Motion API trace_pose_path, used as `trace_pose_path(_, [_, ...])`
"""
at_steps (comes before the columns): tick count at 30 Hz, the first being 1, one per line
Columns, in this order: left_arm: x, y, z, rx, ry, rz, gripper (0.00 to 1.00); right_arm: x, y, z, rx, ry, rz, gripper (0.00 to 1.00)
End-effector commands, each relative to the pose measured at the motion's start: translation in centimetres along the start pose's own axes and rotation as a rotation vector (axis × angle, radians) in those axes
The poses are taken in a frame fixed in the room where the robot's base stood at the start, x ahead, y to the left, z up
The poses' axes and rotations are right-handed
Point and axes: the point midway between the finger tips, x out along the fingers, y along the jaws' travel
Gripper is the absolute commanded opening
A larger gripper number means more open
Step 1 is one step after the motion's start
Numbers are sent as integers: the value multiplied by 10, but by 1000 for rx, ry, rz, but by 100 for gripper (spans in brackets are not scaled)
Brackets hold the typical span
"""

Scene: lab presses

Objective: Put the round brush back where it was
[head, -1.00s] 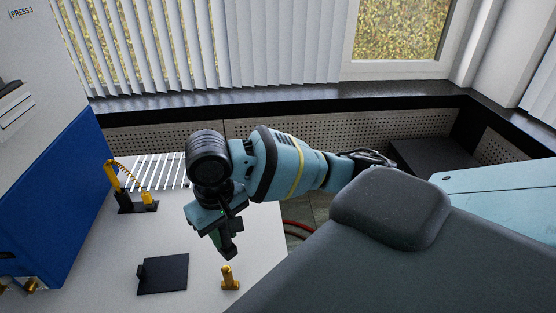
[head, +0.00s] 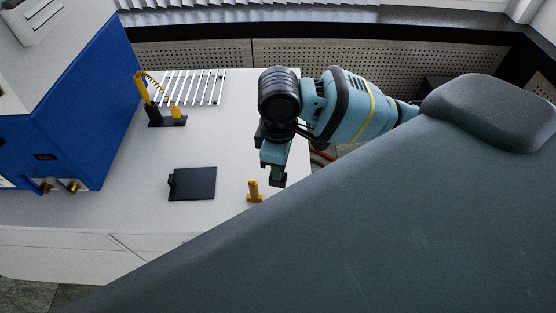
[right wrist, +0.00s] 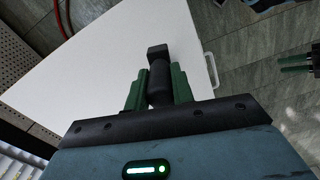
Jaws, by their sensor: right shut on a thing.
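My right gripper (head: 276,178) hangs over the right edge of the white table (head: 140,205) in the head view. Its green fingers are shut on a dark piece, which I take to be the round brush (right wrist: 158,82). In the right wrist view it has a rounded dark body between the fingers and a blocky end; no bristles can be made out. A small yellow post on a base (head: 254,192) stands just left of the gripper. My left gripper (right wrist: 296,64) shows small at the right edge of the right wrist view; its opening is unclear.
A black flat plate (head: 192,184) lies left of the yellow post. A yellow fixture with a coil and black base (head: 166,121) and a rack of white rods (head: 190,88) stand farther back. The blue press (head: 75,110) borders the left. Bare table lies between them.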

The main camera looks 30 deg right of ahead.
Motion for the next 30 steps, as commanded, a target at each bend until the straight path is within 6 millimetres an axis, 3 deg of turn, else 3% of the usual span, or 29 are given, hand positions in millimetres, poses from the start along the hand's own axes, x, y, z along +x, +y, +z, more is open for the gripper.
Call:
trace_pose_path(9, [0,3,8,-7,-16,4,36,36,-7,15,-601,-3,-3,1])
trace_pose_path(15, [0,3,10,-9,-20,5,36,50,-10,21,-884,-2,-1,1])
trace_pose_path(26, [0,4,11,-9,-21,5,36,56,-10,24,-1022,-1,3,1])
trace_pose_path(30, [0,4,12,-10,-24,6,36,57,0,20,-1018,-1,3,1])
